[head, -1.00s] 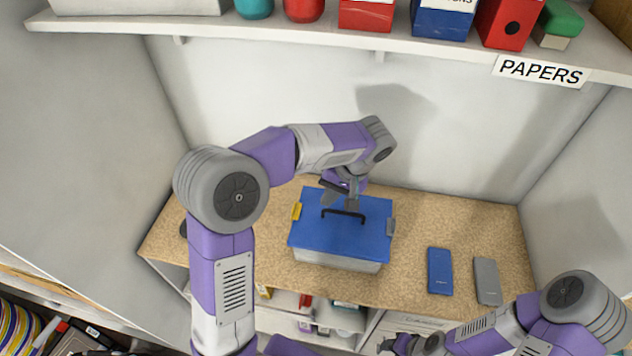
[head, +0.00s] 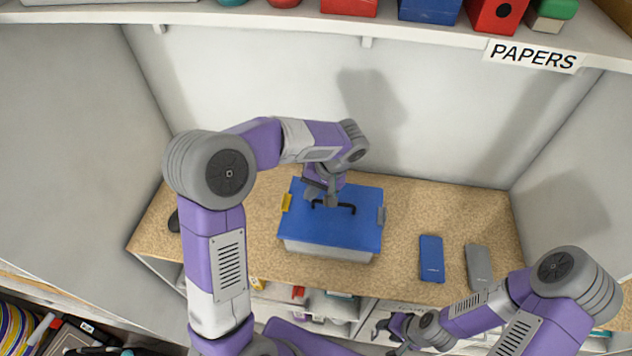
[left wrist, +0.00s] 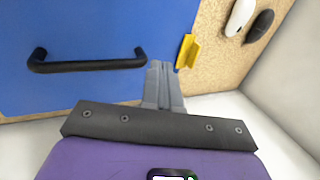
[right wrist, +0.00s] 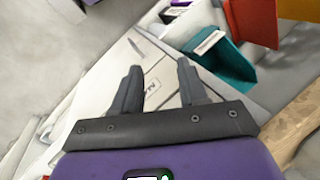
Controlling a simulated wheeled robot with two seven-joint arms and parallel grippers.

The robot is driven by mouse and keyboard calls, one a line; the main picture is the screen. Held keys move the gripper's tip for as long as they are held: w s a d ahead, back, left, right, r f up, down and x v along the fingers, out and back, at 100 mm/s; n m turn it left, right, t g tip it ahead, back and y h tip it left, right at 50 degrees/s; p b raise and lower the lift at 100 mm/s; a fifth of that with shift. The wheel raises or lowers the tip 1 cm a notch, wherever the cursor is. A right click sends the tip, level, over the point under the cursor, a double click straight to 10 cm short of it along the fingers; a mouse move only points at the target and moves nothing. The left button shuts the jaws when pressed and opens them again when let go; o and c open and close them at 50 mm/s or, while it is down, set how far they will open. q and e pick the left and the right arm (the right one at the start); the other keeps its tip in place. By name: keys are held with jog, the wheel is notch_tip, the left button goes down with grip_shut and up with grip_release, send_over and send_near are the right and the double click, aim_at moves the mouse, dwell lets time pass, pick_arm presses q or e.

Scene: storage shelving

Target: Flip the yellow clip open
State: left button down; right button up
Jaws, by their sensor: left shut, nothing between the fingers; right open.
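The yellow clip (head: 287,203) is on the left side of the blue lid (head: 345,233) of a clear box (head: 320,251). It also shows in the left wrist view (left wrist: 187,52), to the right of my fingers. My left gripper (head: 321,201) is shut and empty over the lid, close to the black handle (head: 347,209); it also shows in the left wrist view (left wrist: 163,72), apart from the clip. A grey clip (head: 381,215) is on the lid's right side. My right gripper (right wrist: 159,75) is open and empty, low in front of the counter (head: 390,329).
A blue phone-like slab (head: 431,259) and a grey one (head: 478,267) lie right of the box on the cork-like counter. A shelf labelled PAPERS (head: 532,56) hangs above. White and black rounded objects (left wrist: 259,25) lie beyond the clip. The counter's back is clear.

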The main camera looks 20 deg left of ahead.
aim_at(288, 201)
pick_arm(q)
jog(key=x, duration=0.3)
jog(key=shift+a+f, duration=0.2)
jog(key=shift+s+a+r+p, duration=0.1)
jog(key=shift+s+a+p, duration=0.05)
jog(key=shift+a, duration=0.45)
jog(key=shift+s+a+r+p, duration=0.1)
jog(key=shift+s+a+p, duration=0.05)
jog(key=shift+a, duration=0.45)
jog(key=shift+s+a, duration=0.15)
jog(key=shift+a, duration=0.4)
pick_arm(e)
jog(key=shift+r, duration=0.35)
